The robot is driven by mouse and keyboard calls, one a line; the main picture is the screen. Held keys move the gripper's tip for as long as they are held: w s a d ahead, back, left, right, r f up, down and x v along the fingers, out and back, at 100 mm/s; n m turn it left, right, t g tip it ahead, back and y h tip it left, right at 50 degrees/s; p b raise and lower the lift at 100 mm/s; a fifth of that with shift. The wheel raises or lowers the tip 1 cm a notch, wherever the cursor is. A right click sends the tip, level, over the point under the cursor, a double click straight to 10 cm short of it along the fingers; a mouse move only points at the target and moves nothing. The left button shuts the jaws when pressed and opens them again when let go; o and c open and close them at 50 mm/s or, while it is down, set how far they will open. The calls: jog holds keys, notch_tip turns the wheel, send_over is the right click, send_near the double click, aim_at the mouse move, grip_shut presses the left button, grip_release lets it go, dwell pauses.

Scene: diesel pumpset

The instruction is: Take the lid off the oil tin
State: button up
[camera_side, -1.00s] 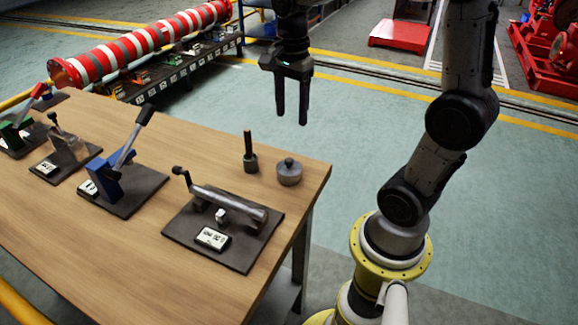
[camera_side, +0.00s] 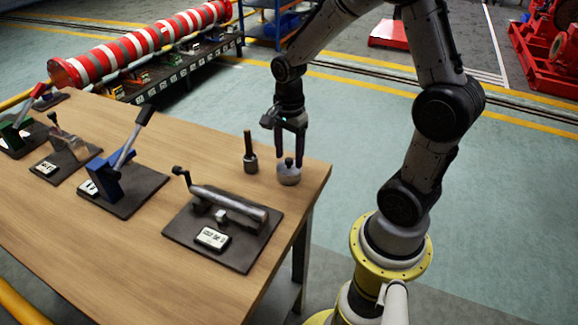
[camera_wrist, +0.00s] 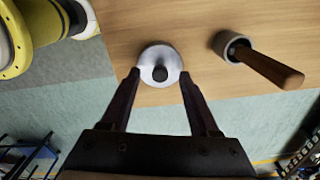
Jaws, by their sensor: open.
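The oil tin (camera_side: 289,178) is a small round grey tin near the right corner of the wooden table. Its lid (camera_wrist: 153,63) is a silvery disc with a dark round knob (camera_wrist: 160,73) in the middle; the knob also shows in the side view (camera_side: 288,163). My gripper (camera_side: 289,160) points straight down over the tin, its fingers open on either side of the knob. In the wrist view the fingertips (camera_wrist: 160,73) stand apart left and right of the knob, with a gap to it on both sides. Whether they touch the lid's top cannot be told.
A dark-handled tool in a small round cup (camera_side: 250,163) stands just left of the tin; its wooden handle (camera_wrist: 272,69) shows in the wrist view. A mat (camera_side: 180,238) with a metal cylinder lies nearer. A blue lever stand (camera_side: 105,178) is farther left. The table edge is close right.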

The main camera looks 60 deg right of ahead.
jog(key=shift+f, duration=0.45)
grip_shut()
jog(key=shift+r, duration=0.2)
